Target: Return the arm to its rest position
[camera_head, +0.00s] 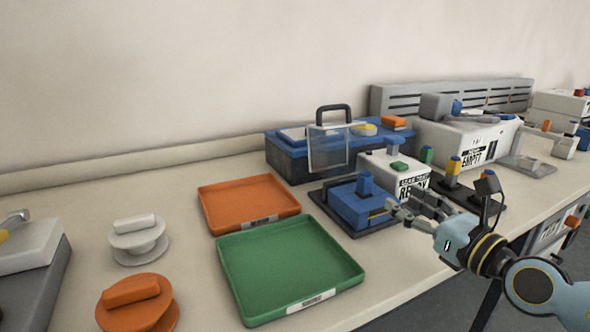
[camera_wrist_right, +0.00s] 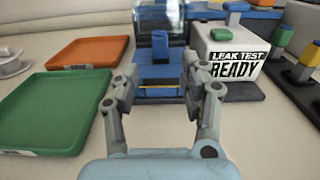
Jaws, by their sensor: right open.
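My right gripper (camera_head: 412,208) reaches in from the right in the head view, above the front of the bench. It is open with nothing between its fingers, just to the right of and in front of a blue block fixture (camera_head: 357,204) on a dark base. In the right wrist view the open fingers (camera_wrist_right: 158,88) frame that blue fixture (camera_wrist_right: 160,71) beyond them. I cannot tell whether the fingertips touch it. My left gripper is not in view.
An empty green tray (camera_head: 232,284) and orange tray (camera_head: 212,215) lie left of the fixture. A white box labelled "LEAK TEST READY" (camera_wrist_right: 238,50) stands behind it. A blue case (camera_head: 290,166), a machine labelled "EMPTY" (camera_head: 447,143) and orange and white spools stand around.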

